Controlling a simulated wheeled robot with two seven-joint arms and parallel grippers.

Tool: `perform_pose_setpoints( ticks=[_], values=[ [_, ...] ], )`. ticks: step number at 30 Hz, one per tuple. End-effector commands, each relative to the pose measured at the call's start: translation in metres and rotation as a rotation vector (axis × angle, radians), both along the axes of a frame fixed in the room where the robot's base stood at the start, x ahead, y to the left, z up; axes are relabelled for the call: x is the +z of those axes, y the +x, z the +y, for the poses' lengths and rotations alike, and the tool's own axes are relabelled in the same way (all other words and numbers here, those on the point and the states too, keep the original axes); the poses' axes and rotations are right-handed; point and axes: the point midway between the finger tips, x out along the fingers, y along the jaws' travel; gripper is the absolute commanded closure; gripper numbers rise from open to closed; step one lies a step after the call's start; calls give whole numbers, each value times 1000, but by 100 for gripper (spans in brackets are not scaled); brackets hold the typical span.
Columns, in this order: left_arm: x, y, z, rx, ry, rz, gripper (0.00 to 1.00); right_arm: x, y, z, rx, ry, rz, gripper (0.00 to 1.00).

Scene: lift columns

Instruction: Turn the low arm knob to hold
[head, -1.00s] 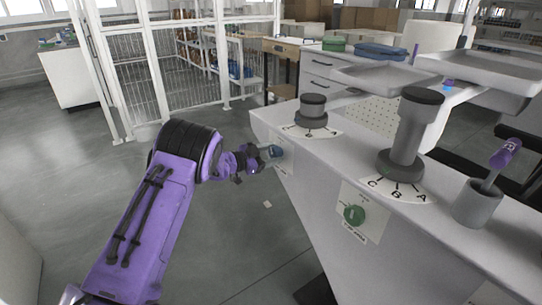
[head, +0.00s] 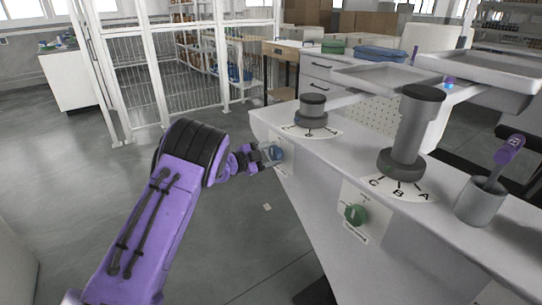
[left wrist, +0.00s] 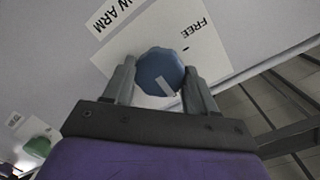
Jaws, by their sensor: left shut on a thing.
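The low arm knob (left wrist: 158,70) is blue and faceted, with a pale pointer mark. It sits on a white label plate (left wrist: 199,48) that reads "FREE" and, in part, "W ARM". In the left wrist view my left gripper (left wrist: 160,78) has one finger on each side of the knob and is shut on it. In the head view the knob (head: 277,154) is on the left end of the console's front face, with my left gripper (head: 268,155) at it. The "hold" marking cannot be read. My right gripper is not in view.
A green knob (head: 355,214) on its own plate sits further right on the console (head: 310,215). On top stand a short column (head: 312,109), a tall column (head: 408,130) over letters C, B, A, and a grey cup (head: 480,203) with a purple-handled tool. Open floor lies left.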

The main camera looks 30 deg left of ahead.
Motion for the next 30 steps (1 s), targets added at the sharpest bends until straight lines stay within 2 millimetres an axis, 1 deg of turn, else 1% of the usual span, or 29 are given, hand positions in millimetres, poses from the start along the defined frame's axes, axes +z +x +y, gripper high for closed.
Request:
perform_pose_setpoints(
  ticks=[1, 7, 8, 9, 10, 17, 20, 23, 27, 30],
  values=[
    [-4, -1, -1, -2, 5, 10, 74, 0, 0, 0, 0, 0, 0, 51],
    [-5, -1, -1, -2, 4, 10, 74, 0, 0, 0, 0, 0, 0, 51],
    [-5, -1, -1, -2, 4, 10, 34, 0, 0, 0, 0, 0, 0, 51],
    [-4, -1, 0, -1, 4, 9, 21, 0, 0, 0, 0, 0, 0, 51],
    [-4, -1, 0, -2, 3, 9, 19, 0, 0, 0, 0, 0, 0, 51],
    [-2, 0, -1, -1, 1, 4, 19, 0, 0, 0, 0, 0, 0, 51],
    [-1, -5, 2, 0, 1, 4, 19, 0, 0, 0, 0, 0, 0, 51],
    [2, -20, 8, 1, 0, 5, 19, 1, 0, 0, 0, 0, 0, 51],
    [6, -53, 22, 3, -2, 4, 19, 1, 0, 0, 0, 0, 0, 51],
    [8, -73, 30, 1, -1, 6, 19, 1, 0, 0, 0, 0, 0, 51]
  ],
)
